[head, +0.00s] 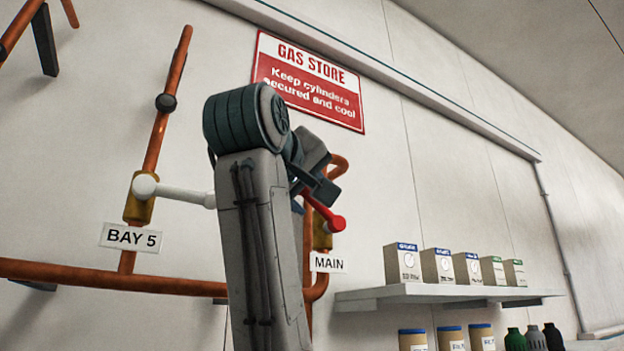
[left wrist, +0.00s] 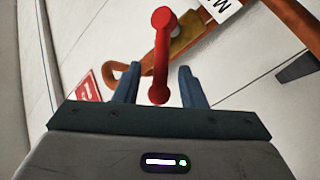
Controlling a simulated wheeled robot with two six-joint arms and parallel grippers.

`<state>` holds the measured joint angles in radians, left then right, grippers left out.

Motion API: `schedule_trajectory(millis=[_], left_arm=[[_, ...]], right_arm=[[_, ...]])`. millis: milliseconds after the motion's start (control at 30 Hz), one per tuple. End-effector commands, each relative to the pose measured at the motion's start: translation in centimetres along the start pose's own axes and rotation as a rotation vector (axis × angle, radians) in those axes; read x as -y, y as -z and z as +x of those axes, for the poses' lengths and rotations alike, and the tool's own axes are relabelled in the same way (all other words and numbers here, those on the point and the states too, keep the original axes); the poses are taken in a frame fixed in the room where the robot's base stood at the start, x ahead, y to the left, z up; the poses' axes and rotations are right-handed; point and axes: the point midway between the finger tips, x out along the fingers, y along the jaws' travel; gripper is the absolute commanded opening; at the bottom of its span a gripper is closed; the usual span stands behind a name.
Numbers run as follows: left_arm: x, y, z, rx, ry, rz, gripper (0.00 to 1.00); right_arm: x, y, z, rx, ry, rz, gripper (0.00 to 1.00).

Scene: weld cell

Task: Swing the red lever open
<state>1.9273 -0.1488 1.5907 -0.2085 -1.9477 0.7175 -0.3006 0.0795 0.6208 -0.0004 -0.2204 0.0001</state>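The red lever (head: 322,211) is on the valve (head: 322,236) above the MAIN label (head: 328,262), on a copper pipe. In the head view its round end points down and right; my left arm hides part of it. In the left wrist view the red lever (left wrist: 161,55) lies between the two blue fingers of my left gripper (left wrist: 158,72). The fingers are apart, with a gap on each side of the lever. In the head view my left gripper (head: 314,190) is at the lever, mostly hidden behind my arm. My right gripper is not in view.
A white lever (head: 178,191) sits on the valve above the BAY 5 label (head: 131,237), left of my arm. A copper pipe (head: 100,277) runs along the wall. A shelf (head: 380,297) with several boxes stands at right. A red sign (head: 308,80) hangs above.

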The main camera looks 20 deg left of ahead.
Motion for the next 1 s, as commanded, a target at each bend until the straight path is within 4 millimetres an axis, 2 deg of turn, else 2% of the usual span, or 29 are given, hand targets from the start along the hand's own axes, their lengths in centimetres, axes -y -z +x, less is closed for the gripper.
schedule_trajectory(millis=[33,200,533,567,733,1000], left_arm=[[-0.2,0.2,0.8,0.001,0.001,0.000,0.37],[-0.1,0.1,2.2,0.000,-0.001,0.000,0.37],[0.0,0.0,2.5,-0.001,-0.001,0.000,0.37],[0.0,0.0,2.5,-0.001,-0.001,0.000,0.33],[0.0,0.0,2.5,-0.001,-0.001,0.000,0.00],[-0.1,0.0,2.5,0.002,0.002,0.004,0.00]], right_arm=[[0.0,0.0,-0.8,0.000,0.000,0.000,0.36],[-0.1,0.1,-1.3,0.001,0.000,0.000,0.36],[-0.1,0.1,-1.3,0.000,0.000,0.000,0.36],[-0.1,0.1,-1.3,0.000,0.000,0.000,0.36],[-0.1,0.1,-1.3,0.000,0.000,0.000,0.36],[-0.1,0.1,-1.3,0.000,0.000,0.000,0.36]])
